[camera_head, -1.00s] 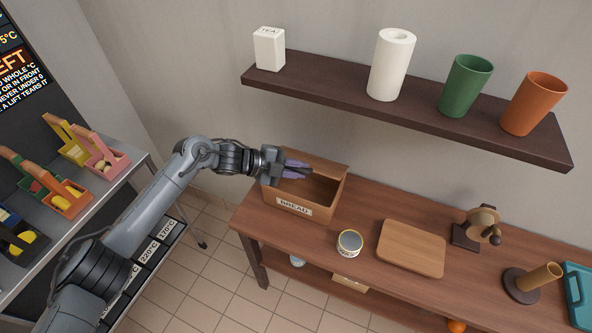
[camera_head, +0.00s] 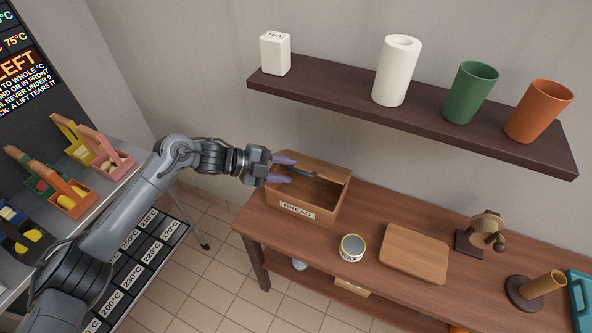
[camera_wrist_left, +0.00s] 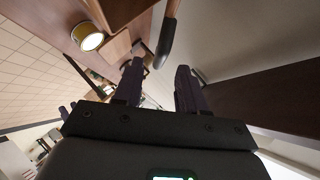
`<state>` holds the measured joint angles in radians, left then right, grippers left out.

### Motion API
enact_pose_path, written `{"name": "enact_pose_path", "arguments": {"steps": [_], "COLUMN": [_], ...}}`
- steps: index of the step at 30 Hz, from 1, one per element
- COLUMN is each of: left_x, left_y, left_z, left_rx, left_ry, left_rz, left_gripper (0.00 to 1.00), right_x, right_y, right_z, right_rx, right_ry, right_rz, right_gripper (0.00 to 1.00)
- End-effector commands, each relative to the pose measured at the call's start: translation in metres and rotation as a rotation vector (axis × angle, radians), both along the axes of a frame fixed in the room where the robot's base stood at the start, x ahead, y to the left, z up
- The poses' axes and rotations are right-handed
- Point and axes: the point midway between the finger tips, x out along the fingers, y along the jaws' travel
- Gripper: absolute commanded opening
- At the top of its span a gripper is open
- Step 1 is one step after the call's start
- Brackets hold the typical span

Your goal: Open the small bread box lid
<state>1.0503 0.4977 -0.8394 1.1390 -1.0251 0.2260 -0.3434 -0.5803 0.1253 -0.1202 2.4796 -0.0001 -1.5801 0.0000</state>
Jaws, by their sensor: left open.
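The small bread box (camera_head: 297,211), brown with a white BREAD label, stands at the left end of the wooden counter. Its dark interior (camera_head: 318,192) shows from above. A brown panel (camera_head: 328,168) stands along its back, apparently the raised lid. A dark curved handle (camera_head: 300,172) shows near the upper left of the box and also in the left wrist view (camera_wrist_left: 167,42). My left gripper (camera_head: 288,170) is open at the box's upper left, with its purple fingers apart near the handle. I cannot tell whether they touch it. My right gripper is out of view.
A round can (camera_head: 351,247) and a cutting board (camera_head: 414,252) lie right of the box. A dark shelf (camera_head: 420,120) with a tea canister, paper roll and cups hangs above. A metal stand with colored crates (camera_head: 70,198) is at the left.

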Motion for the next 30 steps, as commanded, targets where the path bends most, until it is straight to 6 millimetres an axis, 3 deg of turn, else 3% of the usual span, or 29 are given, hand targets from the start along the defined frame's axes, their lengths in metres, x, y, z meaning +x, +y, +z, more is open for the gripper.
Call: {"name": "enact_pose_path", "arguments": {"steps": [3,10,23,26,30], "left_x": [-0.006,-0.014,-0.016,-0.016,-0.016], "left_y": [0.019,0.042,0.048,0.047,0.045], "left_z": [0.010,0.022,0.026,0.023,0.003], "left_rx": [0.000,0.001,-0.001,-0.004,-0.046], "left_ry": [-0.001,0.000,0.000,0.002,0.006], "left_rz": [0.002,0.001,-0.001,0.000,0.010], "left_gripper": [0.41,0.41,0.41,0.25,0.04], "right_x": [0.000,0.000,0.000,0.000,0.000], "right_y": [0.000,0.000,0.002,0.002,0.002], "right_z": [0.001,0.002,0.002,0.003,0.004], "right_rx": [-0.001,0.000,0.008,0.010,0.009], "right_ry": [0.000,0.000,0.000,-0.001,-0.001], "right_rz": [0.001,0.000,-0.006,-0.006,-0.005], "right_gripper": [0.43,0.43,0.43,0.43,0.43]}}
